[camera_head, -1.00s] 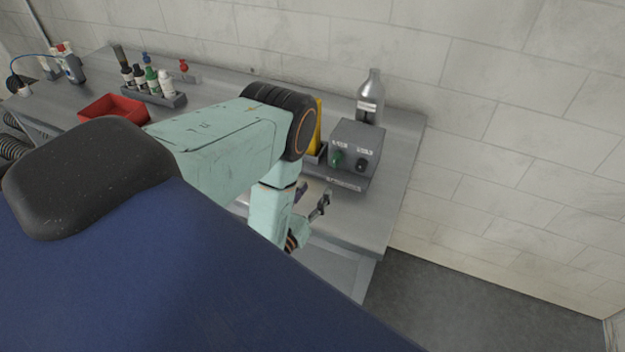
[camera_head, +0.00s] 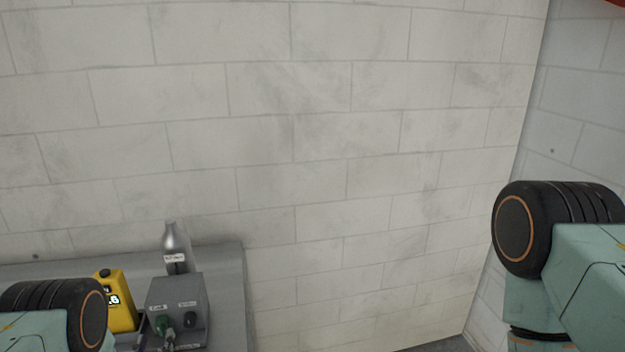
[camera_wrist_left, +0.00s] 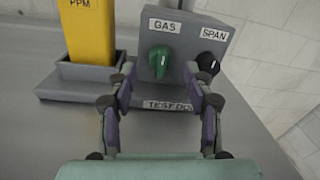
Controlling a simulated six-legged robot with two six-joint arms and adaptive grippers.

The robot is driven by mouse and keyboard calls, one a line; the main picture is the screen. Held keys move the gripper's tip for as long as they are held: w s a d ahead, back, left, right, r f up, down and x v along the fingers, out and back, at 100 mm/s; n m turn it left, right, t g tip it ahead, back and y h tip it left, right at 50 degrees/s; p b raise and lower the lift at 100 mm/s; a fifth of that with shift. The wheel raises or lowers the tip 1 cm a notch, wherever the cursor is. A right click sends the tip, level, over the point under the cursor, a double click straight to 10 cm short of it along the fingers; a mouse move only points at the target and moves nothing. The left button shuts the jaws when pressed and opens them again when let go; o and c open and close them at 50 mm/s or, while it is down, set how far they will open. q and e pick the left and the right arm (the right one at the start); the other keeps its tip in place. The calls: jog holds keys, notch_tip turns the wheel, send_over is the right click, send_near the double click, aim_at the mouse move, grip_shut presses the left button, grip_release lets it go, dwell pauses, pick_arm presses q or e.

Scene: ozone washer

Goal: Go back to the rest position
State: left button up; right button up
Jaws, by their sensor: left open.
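My left gripper (camera_wrist_left: 160,82) is open in the left wrist view, with one finger on each side and nothing held between them. It faces a grey box (camera_wrist_left: 182,28) labelled GAS and SPAN. The box's green knob (camera_wrist_left: 161,61) shows between the fingertips; I cannot tell whether they touch it. A black knob (camera_wrist_left: 208,63) is just right of the right finger. In the head view the box (camera_head: 178,296) stands at the bottom left, and my left arm is mostly cut off by the lower edge. My right arm shows at the right; its gripper is out of view.
A silver bottle (camera_head: 176,246) stands behind the box. The bench (camera_head: 229,275) meets a tiled wall (camera_head: 330,150).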

aim_at(158, 331)
pick_arm(q)
jog(key=shift+w+a, duration=0.15)
jog(key=shift+w, duration=0.7)
jog(key=shift+w+a, duration=0.15)
jog(key=shift+w, duration=0.7)
jog(key=shift+s, duration=0.1)
